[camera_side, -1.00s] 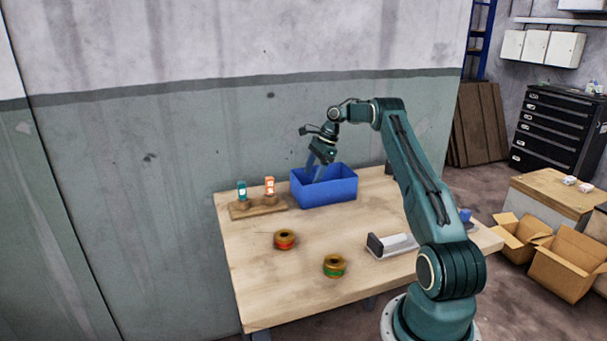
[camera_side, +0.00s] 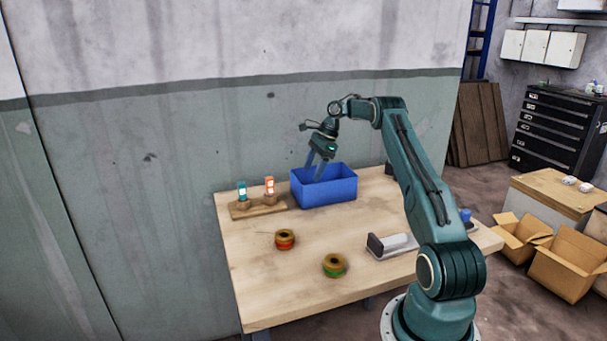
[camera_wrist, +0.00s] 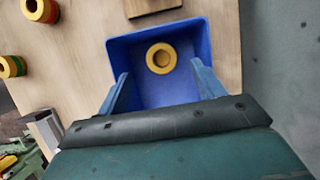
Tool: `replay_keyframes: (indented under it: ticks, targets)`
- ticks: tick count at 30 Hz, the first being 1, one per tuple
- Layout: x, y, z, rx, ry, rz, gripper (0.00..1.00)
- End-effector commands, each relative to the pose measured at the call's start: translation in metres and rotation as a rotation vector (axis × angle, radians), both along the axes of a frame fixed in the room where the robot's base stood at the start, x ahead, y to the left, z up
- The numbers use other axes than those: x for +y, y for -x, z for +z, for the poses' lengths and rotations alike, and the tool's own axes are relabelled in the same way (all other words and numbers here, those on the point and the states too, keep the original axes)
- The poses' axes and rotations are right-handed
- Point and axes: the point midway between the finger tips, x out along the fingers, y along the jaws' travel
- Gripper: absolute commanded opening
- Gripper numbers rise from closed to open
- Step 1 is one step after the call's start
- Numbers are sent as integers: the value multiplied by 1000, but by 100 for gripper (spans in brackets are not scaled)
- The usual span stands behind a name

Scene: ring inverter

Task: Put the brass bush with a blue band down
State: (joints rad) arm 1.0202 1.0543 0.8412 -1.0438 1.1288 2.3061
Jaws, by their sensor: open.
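A brass bush (camera_wrist: 161,71) lies flat on the floor of the blue bin in the wrist view, its hole facing up. No blue band can be made out on it from above. In the side view it is hidden by the walls of the blue bin (camera_side: 328,193); the bin also shows in the wrist view (camera_wrist: 118,47). My gripper (camera_side: 316,172) is over the bin, with its fingertips at or just inside the rim. In the wrist view my gripper (camera_wrist: 160,69) is open, its fingers apart and empty, with the bush between them in the picture.
A bush with a red band (camera_side: 284,240) and one with a green band (camera_side: 334,266) stand on the table (camera_side: 300,290). A wooden board (camera_side: 246,212) with teal and orange items is left of the bin. A grey and black device (camera_side: 390,245) stands at right.

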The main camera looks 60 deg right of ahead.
Motion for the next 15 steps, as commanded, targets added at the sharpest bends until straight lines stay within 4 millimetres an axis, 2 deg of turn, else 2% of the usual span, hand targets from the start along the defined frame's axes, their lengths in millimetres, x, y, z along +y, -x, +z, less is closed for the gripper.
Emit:
replay_keyframes:
  ticks: [5, 8, 15]
  targets:
    - [19, -13, 24, -23, 34, 74, 68]
    - [38, -23, 44, -43, 67, 147, 68]
    - [102, -43, 102, -108, 167, 373, 68]
